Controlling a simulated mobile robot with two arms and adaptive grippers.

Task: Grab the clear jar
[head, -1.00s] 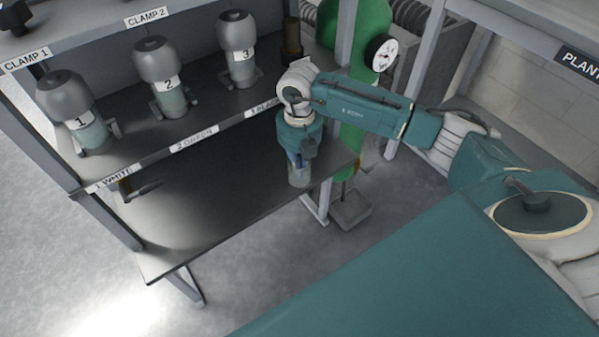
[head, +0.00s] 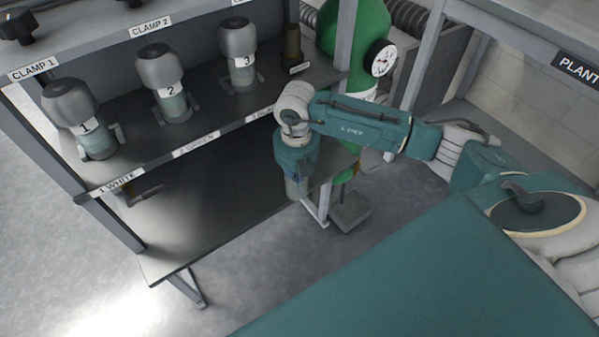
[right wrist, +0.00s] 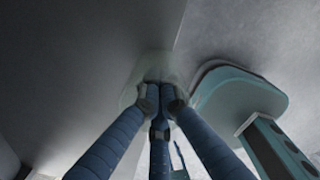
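The clear jar (head: 296,188) is at the right front edge of the dark worktop, faint and mostly covered from above by my right gripper (head: 297,170). In the right wrist view, the blue fingers of my right gripper (right wrist: 161,98) point down and come together at the pale, see-through jar (right wrist: 131,96). The fingertips overlap the jar in the picture. I cannot tell whether they press on it or whether it is lifted. My left gripper is not in view.
Jars numbered 1 (head: 96,143), 2 (head: 173,105) and 3 (head: 242,77) stand under grey heads on the shelf. A green cylinder (head: 338,38) with a gauge (head: 381,58) stands behind my right arm.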

